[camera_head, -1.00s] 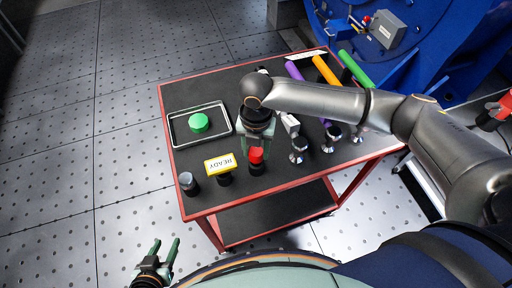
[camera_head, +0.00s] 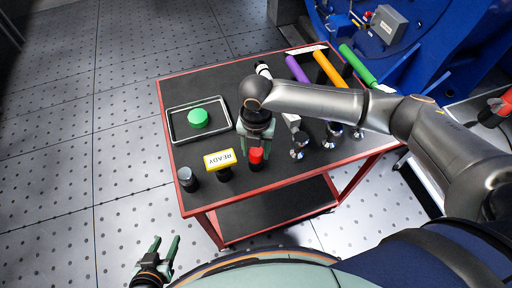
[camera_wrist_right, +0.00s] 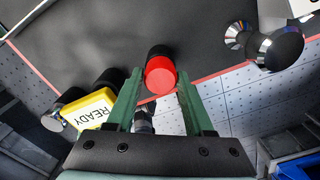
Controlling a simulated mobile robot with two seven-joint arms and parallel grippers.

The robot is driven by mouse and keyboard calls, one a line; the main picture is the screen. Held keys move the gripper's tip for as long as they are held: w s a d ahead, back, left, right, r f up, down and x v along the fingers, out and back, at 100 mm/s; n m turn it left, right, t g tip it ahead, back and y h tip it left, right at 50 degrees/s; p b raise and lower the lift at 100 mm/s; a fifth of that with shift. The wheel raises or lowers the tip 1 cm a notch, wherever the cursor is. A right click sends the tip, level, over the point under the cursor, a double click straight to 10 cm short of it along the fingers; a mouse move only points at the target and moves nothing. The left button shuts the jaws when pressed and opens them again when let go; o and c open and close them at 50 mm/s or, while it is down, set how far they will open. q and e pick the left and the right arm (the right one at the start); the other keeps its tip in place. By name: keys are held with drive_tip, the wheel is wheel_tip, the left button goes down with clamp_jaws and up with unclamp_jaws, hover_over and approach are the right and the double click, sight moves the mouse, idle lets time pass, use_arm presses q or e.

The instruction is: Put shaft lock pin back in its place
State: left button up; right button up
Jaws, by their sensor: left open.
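A red-capped black cylinder stands on the black cart top, near its front edge; its red cap (camera_head: 256,155) shows in the head view. In the right wrist view the red cap (camera_wrist_right: 160,75) lies between the fingertips. I cannot tell for sure that this is the shaft lock pin. My right gripper (camera_head: 257,148) is over the cart, pointing down, its green fingers apart on either side of the cap. In the wrist view a gap shows beside the right gripper's fingers (camera_wrist_right: 157,92). My left gripper (camera_head: 167,248) is open and empty, in front of the cart.
A yellow READY tag (camera_head: 219,160) and a grey-topped cylinder (camera_head: 187,178) stand left of the red cap. A tray (camera_head: 178,137) holds a green disc (camera_head: 198,118). Several chrome-ended tools stand to the right, with purple, orange and green bars behind. A blue machine (camera_head: 445,45) stands behind.

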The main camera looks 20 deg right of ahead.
drive_tip(key=o, duration=0.4)
drive_tip(key=shift+r, duration=0.1)
wheel_tip(320, 180, up, 12)
drive_tip(key=shift+r, duration=0.25)
idle(0.6)
